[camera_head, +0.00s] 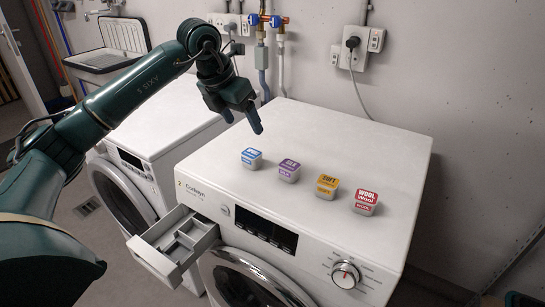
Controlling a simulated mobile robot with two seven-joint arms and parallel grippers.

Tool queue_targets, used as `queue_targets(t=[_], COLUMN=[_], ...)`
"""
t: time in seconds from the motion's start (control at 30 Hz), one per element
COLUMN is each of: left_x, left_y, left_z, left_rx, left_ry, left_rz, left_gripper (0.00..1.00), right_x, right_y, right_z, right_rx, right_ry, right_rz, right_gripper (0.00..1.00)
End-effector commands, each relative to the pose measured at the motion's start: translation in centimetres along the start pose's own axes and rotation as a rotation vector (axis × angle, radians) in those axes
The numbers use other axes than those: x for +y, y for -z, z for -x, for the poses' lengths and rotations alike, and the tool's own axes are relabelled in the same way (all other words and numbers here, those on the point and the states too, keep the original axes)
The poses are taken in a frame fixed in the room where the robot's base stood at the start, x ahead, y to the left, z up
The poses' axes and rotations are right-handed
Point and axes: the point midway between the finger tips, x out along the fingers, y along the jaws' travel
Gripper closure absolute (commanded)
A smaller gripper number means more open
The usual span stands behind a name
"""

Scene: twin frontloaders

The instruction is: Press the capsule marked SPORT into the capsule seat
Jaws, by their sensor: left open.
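Several small capsules stand in a row on top of the right washing machine. The leftmost has a blue lid (251,157) with lettering too small to read surely. Beside it are a purple one (289,170), an orange one (327,186) whose lettering looks like SOFT, and a red one marked WOOL (366,202). I cannot read SPORT clearly on any lid. The detergent drawer (172,243) is pulled out, with compartments inside; I cannot tell which part is the capsule seat. My left gripper (243,119) is open and empty, above and behind the blue capsule. My right gripper is out of view.
The right machine's top (310,130) is clear around the capsules. A second washing machine (160,130) stands to the left. Pipes and valves (268,22) and a socket with a cable (354,46) are on the back wall. A sink (105,60) is at back left.

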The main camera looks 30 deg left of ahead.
Motion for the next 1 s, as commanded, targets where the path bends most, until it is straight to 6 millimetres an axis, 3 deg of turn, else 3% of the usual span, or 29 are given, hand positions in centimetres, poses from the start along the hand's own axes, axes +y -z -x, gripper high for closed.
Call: queue_targets(t=[0.13,0.43,0.73,1.0], left_x=[1.7,1.9,2.2,2.6], left_y=[0.2,0.2,0.4,0.8], left_z=[0.0,-5.4,-7.9,-11.6], left_rx=[0.007,0.007,0.007,0.006], left_ry=[-0.061,-0.058,-0.058,-0.057], left_rz=[0.019,0.017,0.017,0.016], left_gripper=[0.3,0.3,0.3,0.3], right_x=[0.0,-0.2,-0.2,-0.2], right_y=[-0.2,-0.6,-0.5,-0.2], right_z=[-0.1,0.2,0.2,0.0], right_rx=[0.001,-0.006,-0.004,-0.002], right_ry=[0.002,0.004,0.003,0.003], right_rz=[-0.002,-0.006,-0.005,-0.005], right_gripper=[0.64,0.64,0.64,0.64])
